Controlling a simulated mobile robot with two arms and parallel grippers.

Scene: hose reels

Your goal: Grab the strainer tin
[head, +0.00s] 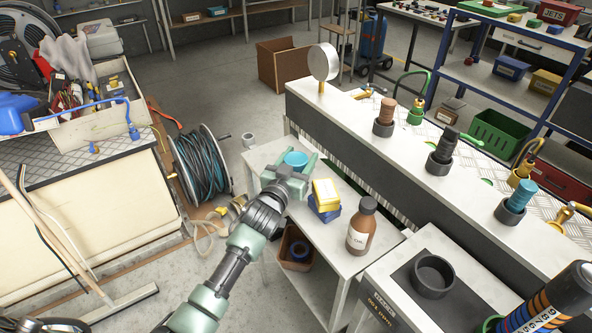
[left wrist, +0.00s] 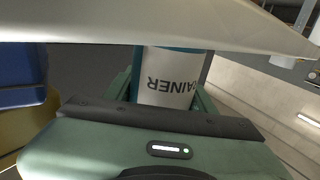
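The strainer tin (head: 295,159) is a small can with a blue top, standing near the far left end of the low white side table (head: 333,258). In the left wrist view the tin (left wrist: 170,82) shows a white label, upside down, with "AINER" readable, and teal above it. My left gripper (head: 293,170) is green and open, with its fingers on either side of the tin. In the left wrist view one finger shows at each side of the tin; whether they touch it is unclear. My right gripper is not in view.
A yellow box (head: 326,190) on a blue box (head: 324,208) stands right beside my left gripper. A brown bottle (head: 361,228) is nearer. The long bench (head: 345,120) runs behind the table. A hose reel (head: 201,163) stands to the left.

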